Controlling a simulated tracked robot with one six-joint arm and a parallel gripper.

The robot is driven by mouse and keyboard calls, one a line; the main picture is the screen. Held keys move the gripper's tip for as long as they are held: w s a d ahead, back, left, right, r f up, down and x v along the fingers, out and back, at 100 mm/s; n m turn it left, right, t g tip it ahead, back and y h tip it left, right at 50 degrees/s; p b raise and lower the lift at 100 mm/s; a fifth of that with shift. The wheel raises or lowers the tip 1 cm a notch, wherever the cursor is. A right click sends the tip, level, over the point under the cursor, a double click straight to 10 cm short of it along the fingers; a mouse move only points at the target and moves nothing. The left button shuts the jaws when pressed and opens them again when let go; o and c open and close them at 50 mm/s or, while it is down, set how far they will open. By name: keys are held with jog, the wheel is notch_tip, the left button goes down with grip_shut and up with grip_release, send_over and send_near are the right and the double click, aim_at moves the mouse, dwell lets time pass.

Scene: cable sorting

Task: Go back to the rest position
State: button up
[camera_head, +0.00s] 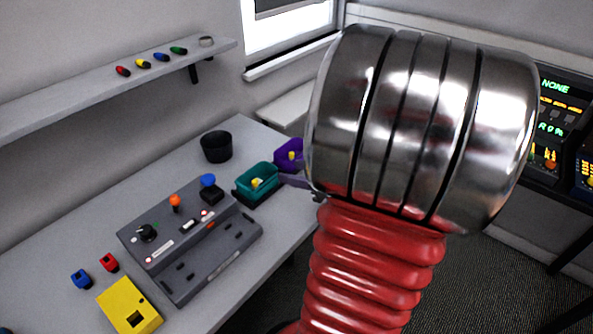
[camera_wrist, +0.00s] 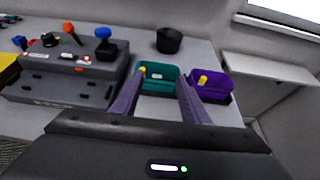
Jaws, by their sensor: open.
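My gripper (camera_wrist: 160,83) is open, with its two purple-grey fingers apart and nothing seen between them. In the wrist view the fingers point towards a teal bin (camera_wrist: 174,86) and a purple bin (camera_wrist: 222,95) on the table. The teal bin holds a small yellow piece and a pale piece. The purple bin holds a yellow piece. The head view also shows the teal bin (camera_head: 244,191) and the purple bin (camera_head: 280,160). There, a bit of my gripper (camera_head: 296,181) shows beside them, and my arm hides the rest.
A grey control panel (camera_head: 150,258) with knobs lies on the table (camera_head: 80,231). A black cup (camera_head: 216,147) stands behind the bins. Red, blue and yellow blocks sit front left. A wall shelf (camera_head: 60,108) holds several small coloured pieces. Screens (camera_head: 555,115) stand at right.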

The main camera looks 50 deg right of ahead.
dwell(0.3)
jog(key=a+n+g+y, duration=0.4)
jog(key=a+n+g, duration=0.4)
jog(key=a+n, duration=1.15)
jog(key=s+a+r+n+h, duration=0.4)
jog(key=a+r+n, duration=0.3)
jog(key=a+n, duration=0.4)
jog(key=shift+s+a+n, duration=0.2)
jog(key=shift+n, duration=2.35)
jog(key=shift+f, duration=0.1)
jog(key=shift+c, duration=0.2)
